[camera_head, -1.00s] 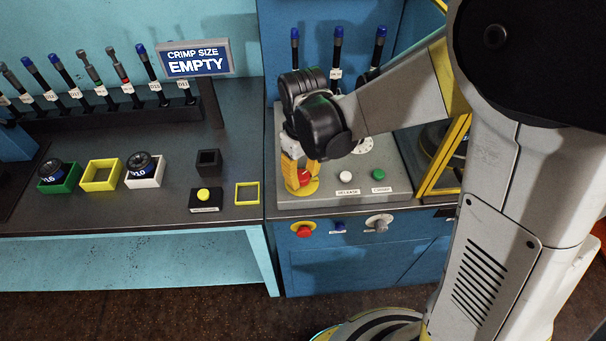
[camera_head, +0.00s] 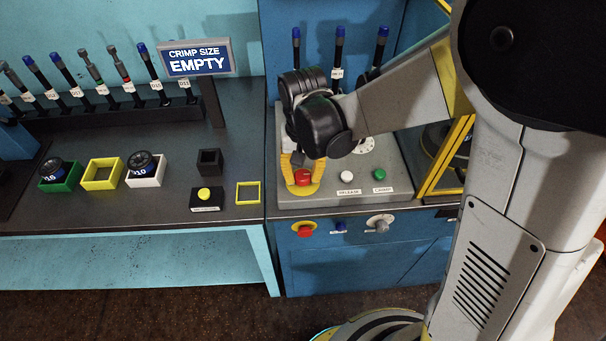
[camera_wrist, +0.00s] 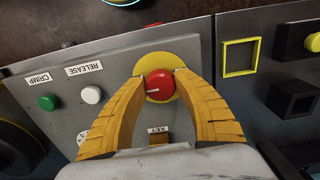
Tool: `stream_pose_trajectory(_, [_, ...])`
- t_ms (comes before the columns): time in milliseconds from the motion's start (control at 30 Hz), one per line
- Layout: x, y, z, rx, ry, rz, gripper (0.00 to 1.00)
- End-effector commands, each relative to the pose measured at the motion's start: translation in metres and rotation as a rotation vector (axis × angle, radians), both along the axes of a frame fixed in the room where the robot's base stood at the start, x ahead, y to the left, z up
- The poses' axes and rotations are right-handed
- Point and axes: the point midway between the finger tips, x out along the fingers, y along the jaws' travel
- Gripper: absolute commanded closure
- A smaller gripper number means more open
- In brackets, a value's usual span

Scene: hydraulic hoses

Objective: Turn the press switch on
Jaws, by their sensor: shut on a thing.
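A red round knob (camera_wrist: 161,86) with a white line on its face sits on a yellow disc (camera_wrist: 160,57) on the grey press panel. The white line lies roughly level in the wrist view. The knob (camera_head: 303,178) also shows in the head view, at the panel's front left. My gripper (camera_wrist: 164,76) has its two yellow fingers on either side of the knob, shut on it. In the head view my gripper (camera_head: 297,163) comes down from behind the knob, and my wrist hides part of the panel.
A white button (camera_wrist: 91,94) labelled RELEASE and a green button (camera_wrist: 47,102) labelled CRIMP are beside the knob. A red stop button (camera_head: 303,229) and a grey knob (camera_head: 380,223) are on the blue front below. An empty yellow frame (camera_head: 247,193) lies on the left bench.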

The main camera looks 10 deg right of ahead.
Motion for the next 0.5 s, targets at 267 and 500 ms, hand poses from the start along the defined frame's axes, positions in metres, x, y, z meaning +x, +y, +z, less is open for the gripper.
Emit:
stream_pose_trajectory(267, [-0.0007,-0.0002,-0.0005,-0.001,0.001,-0.014,0.95])
stream_pose_trajectory(500, [-0.0006,-0.0002,-0.0005,0.000,0.001,-0.014,0.56])
